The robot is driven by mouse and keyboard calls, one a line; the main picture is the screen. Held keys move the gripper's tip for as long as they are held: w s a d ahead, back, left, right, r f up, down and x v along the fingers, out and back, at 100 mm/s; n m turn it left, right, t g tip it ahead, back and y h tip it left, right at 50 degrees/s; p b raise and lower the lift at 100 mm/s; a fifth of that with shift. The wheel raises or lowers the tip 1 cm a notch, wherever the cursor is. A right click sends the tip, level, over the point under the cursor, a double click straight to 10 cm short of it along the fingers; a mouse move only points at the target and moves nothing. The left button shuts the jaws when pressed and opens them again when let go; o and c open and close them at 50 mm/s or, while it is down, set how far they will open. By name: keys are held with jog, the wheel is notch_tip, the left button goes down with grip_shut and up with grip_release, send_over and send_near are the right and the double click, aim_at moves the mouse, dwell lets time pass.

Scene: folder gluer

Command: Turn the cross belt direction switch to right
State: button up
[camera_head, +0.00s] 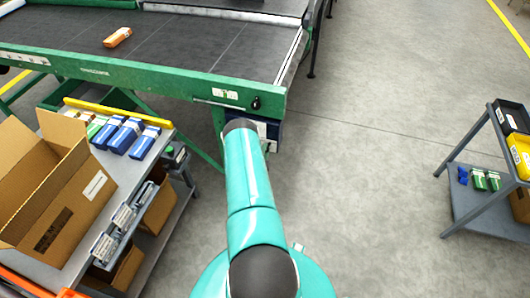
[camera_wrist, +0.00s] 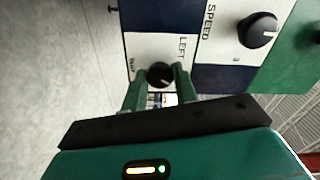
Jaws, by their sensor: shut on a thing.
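The direction switch is a round black knob (camera_wrist: 160,74) on a white plate, with the word LEFT printed above and to its right in the wrist view. More small lettering beside it is hard to read. A pale mark on the knob points toward the lower right of the picture. My gripper (camera_wrist: 161,75) has its two green fingers on either side of the knob and is shut on it. In the head view the blue and white control panel (camera_head: 273,131) shows partly at the conveyor's corner. My arm hides the switch and gripper there.
A larger black SPEED knob (camera_wrist: 258,30) sits close to the right on the same panel. The green-framed conveyor (camera_head: 180,85) carries an orange box (camera_head: 117,37). A grey cart (camera_head: 145,150) with cartons stands left, a shelf trolley (camera_head: 475,207) right. Floor between is clear.

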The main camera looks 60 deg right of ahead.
jog(key=shift+m, duration=1.5)
jog(key=o, duration=1)
jog(key=shift+c, duration=0.2)
jog(key=s+a, duration=0.2)
jog(key=a, duration=1.1)
jog(key=shift+a, duration=0.35)
jog(key=shift+s, duration=0.1)
